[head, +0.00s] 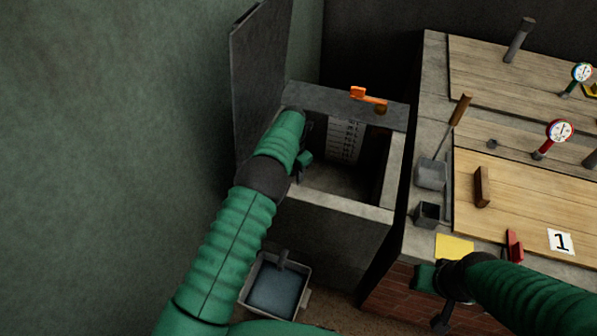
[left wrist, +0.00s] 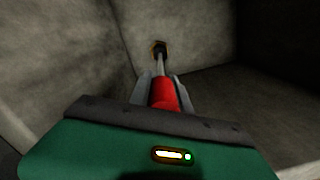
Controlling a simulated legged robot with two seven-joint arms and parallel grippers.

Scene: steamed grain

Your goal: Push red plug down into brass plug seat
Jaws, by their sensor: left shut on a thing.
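My left gripper (head: 304,163) reaches down into the open stone tank (head: 335,205) at its left side. In the left wrist view, the left gripper (left wrist: 161,90) is shut on the red plug (left wrist: 163,95) by its red grip. A thin grey shaft runs from the grip to a dark end at the brass plug seat (left wrist: 154,46) in the tank. The dark end overlaps the seat in this view; I cannot tell how deep it sits. The plug and seat are hidden in the head view. My right gripper (head: 440,318) hangs beside the counter's front edge; its jaws are unclear.
The tank's raised lid (head: 257,80) stands at the left. An orange piece (head: 369,98) sits on the back rim. A grey bin (head: 247,293) stands on the floor. The counter at right holds a scoop (head: 431,174), wooden boards (head: 530,200) and gauges (head: 559,131).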

